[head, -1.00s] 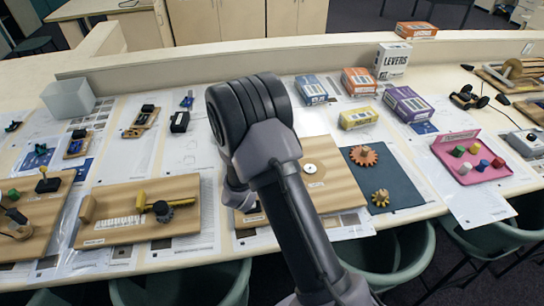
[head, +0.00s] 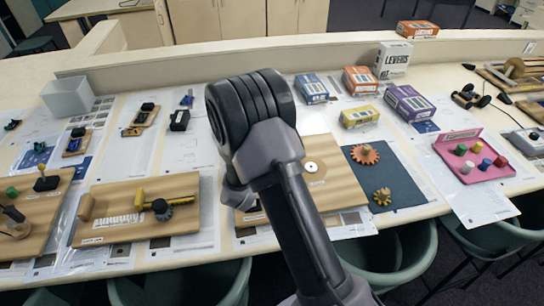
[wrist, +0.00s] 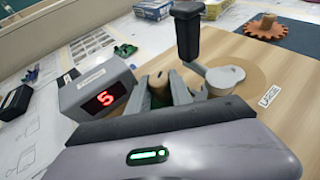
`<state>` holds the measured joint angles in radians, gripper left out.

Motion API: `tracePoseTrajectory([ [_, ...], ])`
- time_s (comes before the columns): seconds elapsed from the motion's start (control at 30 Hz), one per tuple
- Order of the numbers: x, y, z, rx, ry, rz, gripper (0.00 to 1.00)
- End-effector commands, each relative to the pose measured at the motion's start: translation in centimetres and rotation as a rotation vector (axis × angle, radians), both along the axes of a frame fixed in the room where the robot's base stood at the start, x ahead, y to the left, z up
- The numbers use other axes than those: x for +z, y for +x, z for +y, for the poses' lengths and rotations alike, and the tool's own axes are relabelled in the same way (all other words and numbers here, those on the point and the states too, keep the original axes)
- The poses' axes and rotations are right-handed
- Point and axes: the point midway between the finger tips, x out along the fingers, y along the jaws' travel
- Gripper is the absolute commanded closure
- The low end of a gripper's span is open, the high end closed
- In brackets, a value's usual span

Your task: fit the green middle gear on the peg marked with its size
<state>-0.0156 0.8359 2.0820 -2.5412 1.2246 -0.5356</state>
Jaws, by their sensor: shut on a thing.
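My gripper (wrist: 160,95) is shut on a pale wooden knob (wrist: 158,88), like those on the other gears. I take it for the knob of the green middle gear; the toothed body is hidden below the fingers. The gripper is low over the wooden gear board (wrist: 285,62), beside a black-handled crank (wrist: 188,38) with a pale round hub (wrist: 225,76). A label reading LARGE (wrist: 270,95) lies by the hub. No middle-size label is readable. In the head view my arm hides the gripper and part of the board (head: 345,190).
A grey box showing a red 5 (wrist: 100,92) stands left of the fingers. An orange gear (head: 364,154) and a small yellow gear (head: 382,196) lie on a dark mat (head: 405,180). Cardboard boxes (head: 410,103) stand behind. A pink tray (head: 470,178) is farther right.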

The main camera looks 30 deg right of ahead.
Motion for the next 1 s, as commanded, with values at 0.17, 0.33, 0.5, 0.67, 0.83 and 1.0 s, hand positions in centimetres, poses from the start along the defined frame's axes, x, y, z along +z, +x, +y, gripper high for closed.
tracePoseTrajectory([
  [0.17, 0.0, 0.0, 0.0, 0.000, 0.000, 0.000, 1.00],
  [0.33, -0.2, 0.0, 0.0, 0.000, 0.000, 0.000, 1.00],
  [0.5, -0.6, 0.0, 0.0, 0.000, 0.000, 0.000, 1.00],
  [0.67, -0.9, 0.0, 0.0, 0.000, 0.000, 0.000, 1.00],
  [0.83, -1.2, 0.0, 0.0, 0.000, 0.000, 0.000, 1.00],
  [1.0, -1.1, 0.0, 0.0, 0.000, 0.000, 0.000, 0.65],
])
